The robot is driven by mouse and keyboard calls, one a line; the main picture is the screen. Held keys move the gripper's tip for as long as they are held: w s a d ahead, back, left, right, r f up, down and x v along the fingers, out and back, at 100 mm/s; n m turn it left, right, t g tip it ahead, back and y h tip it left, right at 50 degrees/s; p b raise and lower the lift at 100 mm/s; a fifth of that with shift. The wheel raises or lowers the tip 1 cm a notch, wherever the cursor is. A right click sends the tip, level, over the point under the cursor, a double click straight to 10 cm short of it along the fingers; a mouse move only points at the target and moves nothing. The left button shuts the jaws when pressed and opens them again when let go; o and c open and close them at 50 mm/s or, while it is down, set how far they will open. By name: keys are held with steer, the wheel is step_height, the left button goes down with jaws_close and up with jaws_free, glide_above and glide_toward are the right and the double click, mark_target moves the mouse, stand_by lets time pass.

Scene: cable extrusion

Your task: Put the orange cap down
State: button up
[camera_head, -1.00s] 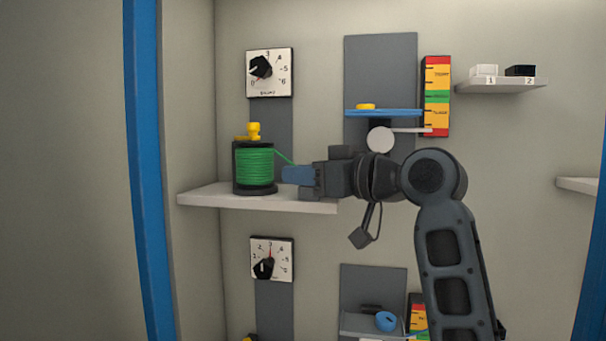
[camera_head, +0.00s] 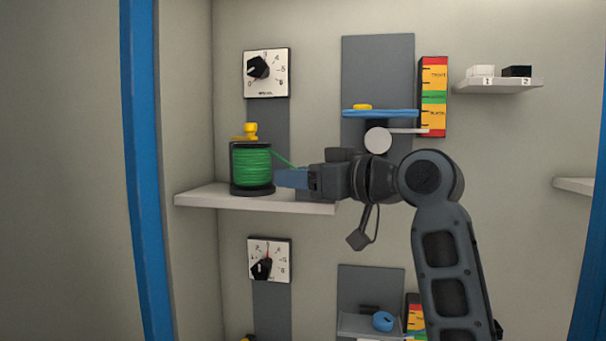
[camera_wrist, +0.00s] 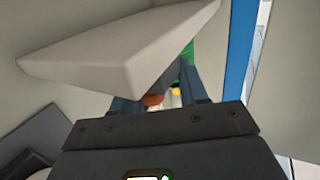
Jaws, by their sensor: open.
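My gripper (camera_head: 292,179) points left above the upper shelf (camera_head: 215,197), its blue fingertips close to the right side of a green cable spool (camera_head: 251,168). In the wrist view, the open fingers (camera_wrist: 162,92) stand apart, with an orange piece, probably the orange cap (camera_wrist: 153,100), showing between them near the left finger. Most of it is hidden, and I cannot tell whether it rests on anything. The orange cap does not show in the head view. The shelf also shows as a pale slab in the wrist view (camera_wrist: 115,52).
A yellow piece (camera_head: 250,131) sits on top of the spool, and green cable runs from it toward my gripper. A blue plate (camera_head: 381,113) is on the wall behind my arm. A dial (camera_head: 267,73) is above the spool, and a blue post (camera_head: 143,170) stands left.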

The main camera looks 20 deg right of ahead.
steer(key=b+v, duration=0.1)
steer(key=v, duration=1.1)
steer(key=shift+b, duration=0.35)
steer(key=shift+d, duration=0.1)
steer(key=s+a+f+m+t+h, duration=0.15)
steer(key=f+m, duration=0.25)
steer(key=f, duration=0.8)
steer(key=s+f+m+h, duration=0.3)
steer(key=f, duration=0.9)
steer(key=s+f+m+h, duration=0.2)
steer(key=s+f+h, duration=0.2)
steer(key=s+f, duration=0.75)
steer(key=s+a+f+n+g, duration=0.1)
steer(key=s+a+n+g, duration=0.1)
steer(key=s, duration=2.2)
steer(key=shift+s+a+n, duration=0.15)
steer(key=shift+a+n, duration=0.45)
steer(key=shift+a, duration=0.05)
